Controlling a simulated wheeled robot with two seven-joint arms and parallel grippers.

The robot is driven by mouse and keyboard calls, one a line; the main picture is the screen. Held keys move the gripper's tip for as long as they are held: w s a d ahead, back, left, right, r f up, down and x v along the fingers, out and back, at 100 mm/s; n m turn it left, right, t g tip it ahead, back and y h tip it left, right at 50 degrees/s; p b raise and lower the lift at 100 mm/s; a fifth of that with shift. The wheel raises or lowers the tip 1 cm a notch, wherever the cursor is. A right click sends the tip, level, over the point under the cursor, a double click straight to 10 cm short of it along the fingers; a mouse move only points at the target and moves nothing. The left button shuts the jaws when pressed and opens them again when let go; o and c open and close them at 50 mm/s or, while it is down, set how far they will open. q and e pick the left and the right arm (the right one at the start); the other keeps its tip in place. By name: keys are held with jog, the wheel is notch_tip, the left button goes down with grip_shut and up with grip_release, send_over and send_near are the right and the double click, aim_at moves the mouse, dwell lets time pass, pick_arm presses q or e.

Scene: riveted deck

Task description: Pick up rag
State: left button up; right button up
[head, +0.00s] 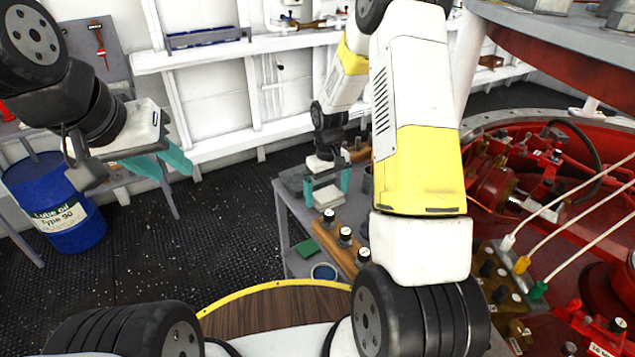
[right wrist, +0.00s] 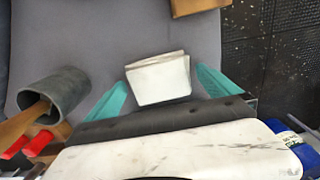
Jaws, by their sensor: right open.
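The rag (head: 328,196) is a small white folded cloth on the grey table (head: 293,212), near the middle of the head view. It also shows in the right wrist view (right wrist: 158,80), its folded layers visible. My right gripper (head: 328,188) is above the table with its teal fingers apart, one to each side of the rag in the picture. In the right wrist view my right gripper (right wrist: 163,88) is open, with gaps between the rag and both fingers. My left gripper (head: 172,172) is empty at the left, far from the rag, its teal fingers apart.
A grey cylindrical cup (right wrist: 58,92) with handled tools stands left of the right gripper in the wrist view. A wooden block with dark knobs (head: 328,238), a green pad (head: 306,248) and a round container (head: 324,271) are nearer on the table. A blue drum (head: 52,205) stands left.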

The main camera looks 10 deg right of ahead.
aim_at(327, 195)
jog(key=shift+c, duration=0.4)
jog(key=c, duration=1.2)
notch_tip(327, 195, up, 10)
jog(key=shift+r, duration=0.1)
jog(key=o, duration=0.6)
jog(key=c, duration=0.4)
jog(key=shift+c, duration=0.2)
